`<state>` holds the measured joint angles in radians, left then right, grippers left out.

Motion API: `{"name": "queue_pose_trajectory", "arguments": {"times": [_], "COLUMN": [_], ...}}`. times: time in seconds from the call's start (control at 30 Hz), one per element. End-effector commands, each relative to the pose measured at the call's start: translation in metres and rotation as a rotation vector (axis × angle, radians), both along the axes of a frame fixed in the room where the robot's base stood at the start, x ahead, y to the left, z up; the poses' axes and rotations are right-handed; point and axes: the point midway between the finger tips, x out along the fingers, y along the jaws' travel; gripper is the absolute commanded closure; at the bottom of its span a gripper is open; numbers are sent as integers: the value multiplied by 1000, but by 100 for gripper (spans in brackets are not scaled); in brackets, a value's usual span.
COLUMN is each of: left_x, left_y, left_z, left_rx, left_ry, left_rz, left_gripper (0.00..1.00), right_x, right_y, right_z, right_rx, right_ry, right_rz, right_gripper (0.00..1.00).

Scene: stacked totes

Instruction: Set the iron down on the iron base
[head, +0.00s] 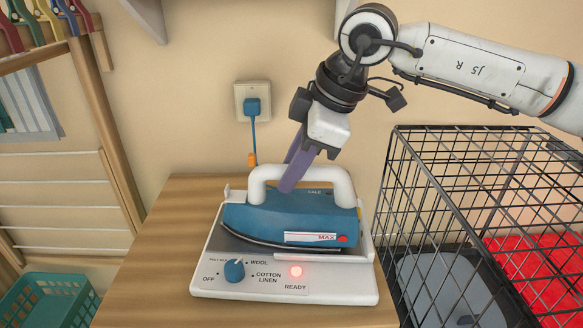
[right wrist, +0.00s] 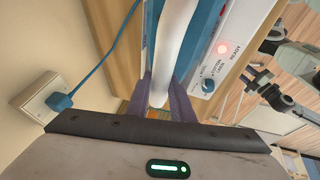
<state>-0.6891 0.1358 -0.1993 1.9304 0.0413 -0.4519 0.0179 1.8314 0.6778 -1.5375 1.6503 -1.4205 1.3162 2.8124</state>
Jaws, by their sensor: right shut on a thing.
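The blue iron (head: 290,219) with a thick white handle (head: 337,184) is over the white iron base (head: 232,281), nose to the left. Its soleplate looks level and close to the base; I cannot tell if it rests fully on it. My right gripper (head: 289,184) comes down from above, its purple fingers shut on the handle. In the right wrist view the white handle (right wrist: 174,50) runs between the fingers.
The base stands on a wooden table (head: 150,262). It has a blue dial (head: 234,270) and a lit red light (head: 296,271). A blue cord hangs from a wall socket (head: 243,91) behind. A black wire crate (head: 432,190) stands close at the right, a green basket (head: 50,300) at lower left.

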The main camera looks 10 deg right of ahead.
Motion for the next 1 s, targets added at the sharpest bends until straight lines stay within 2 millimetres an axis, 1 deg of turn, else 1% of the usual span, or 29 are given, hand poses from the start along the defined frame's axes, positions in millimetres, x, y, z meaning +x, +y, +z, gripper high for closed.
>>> {"name": "queue_pose_trajectory", "arguments": {"times": [0.03, 0.4, 0.97, 1.0], "left_x": [1, 4, 3, 3], "left_y": [0, 0, 2, 2], "left_z": [1, -1, -8, -8], "left_rx": [0, -2, 1, 1], "left_ry": [-2, -8, -2, -2], "left_rz": [0, 2, 6, 6], "left_gripper": [69, 69, 69, 69], "right_x": [1, 1, 1, 1], "right_y": [1, 1, 0, 0], "right_z": [5, 3, 4, 4], "right_rx": [6, 5, 6, 6], "right_ry": [-8, -8, -8, -8], "right_rz": [0, 0, 0, 0], "right_gripper": [100, 100, 100, 76]}}
